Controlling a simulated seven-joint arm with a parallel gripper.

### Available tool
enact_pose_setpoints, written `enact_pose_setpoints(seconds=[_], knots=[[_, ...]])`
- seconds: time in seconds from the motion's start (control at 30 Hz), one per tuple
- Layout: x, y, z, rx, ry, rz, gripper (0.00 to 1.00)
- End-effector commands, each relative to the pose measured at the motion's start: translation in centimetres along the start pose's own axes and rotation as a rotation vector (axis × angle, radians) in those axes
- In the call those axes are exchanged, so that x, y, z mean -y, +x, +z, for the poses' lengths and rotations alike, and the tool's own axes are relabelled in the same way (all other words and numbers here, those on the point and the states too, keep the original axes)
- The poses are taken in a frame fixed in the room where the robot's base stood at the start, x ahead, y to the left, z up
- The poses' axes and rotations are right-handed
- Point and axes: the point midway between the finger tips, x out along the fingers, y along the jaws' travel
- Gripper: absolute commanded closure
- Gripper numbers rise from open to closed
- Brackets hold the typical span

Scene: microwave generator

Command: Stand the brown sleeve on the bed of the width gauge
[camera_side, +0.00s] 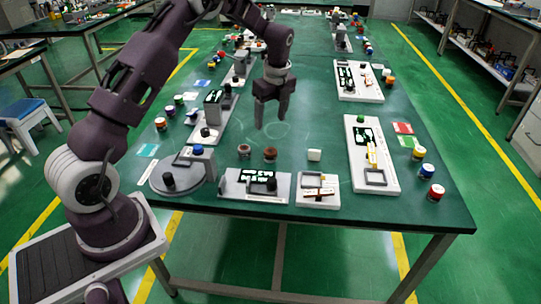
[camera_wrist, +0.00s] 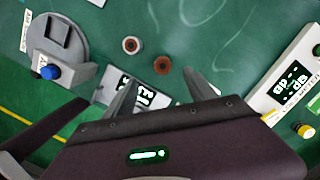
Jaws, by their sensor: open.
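The brown sleeve (camera_side: 270,153) stands upright on the green table, and it shows as a brown ring with a dark bore in the wrist view (camera_wrist: 163,65). A paler, grey-brown ring (camera_side: 244,151) stands just left of it, also in the wrist view (camera_wrist: 131,45). A low grey device with a lit display (camera_side: 228,189) lies at the table's front edge; it looks like the width gauge, but its label is not readable. In the wrist view my fingers partly hide it. My gripper (camera_side: 271,118) is open and empty, pointing down above the table, behind and above the sleeve.
A round grey turntable device (camera_side: 157,186) is at front left. A small white device (camera_side: 317,203) is at front right, with a white block (camera_side: 314,155) behind it. A long white panel (camera_side: 349,170) stands further right.

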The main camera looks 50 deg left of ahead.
Motion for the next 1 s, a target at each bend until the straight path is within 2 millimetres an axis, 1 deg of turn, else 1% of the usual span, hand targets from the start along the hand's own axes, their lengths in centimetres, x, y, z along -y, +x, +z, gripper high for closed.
enact_pose_setpoints(seconds=[0.03,0.13,0.17,0.2,0.3,0.4,0.67,0.8,0.9,1.0], knots=[[0.3,-1.8,0.4,-0.049,-0.025,-0.009,0.35],[0.4,-5.6,0.9,-0.148,-0.056,-0.015,0.35],[0.2,-4.7,0.5,-0.161,-0.054,-0.003,0.35],[0.1,-2.4,-0.1,-0.159,-0.05,0.005,0.35],[0.1,1.9,-0.7,-0.156,-0.05,0.003,0.35],[0.2,4.7,-1.1,-0.154,-0.048,0.001,0.35],[0.2,8.6,-1.3,-0.152,-0.049,0.0,0.35],[0.3,11.3,-1.2,-0.152,-0.049,0.0,0.35],[0.3,12.5,-1.3,-0.151,-0.05,-0.001,0.35],[0.4,12.7,-1.3,-0.15,-0.05,-0.003,0.35]])
